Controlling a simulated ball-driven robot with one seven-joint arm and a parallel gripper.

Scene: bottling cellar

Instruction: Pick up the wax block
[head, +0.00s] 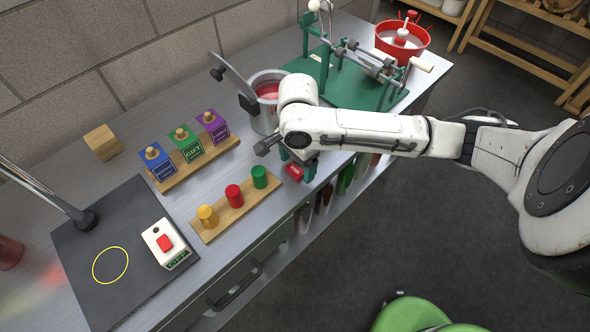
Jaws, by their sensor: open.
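A small red block (293,172), which I take to be the wax block, lies on the grey metal bench near its front edge. My gripper (298,168) reaches down over it from my white arm. The jaws are open, with dark green finger parts close around or just behind the block. I cannot tell whether they touch it. My wrist hides part of the bench behind the block.
Left of the block, a wooden rack (222,224) holds yellow, red and green cylinders. Behind stand a metal pot (257,118) of red liquid and a green-based machine (345,90). A white box with a red button (165,243) sits on a dark board (78,262).

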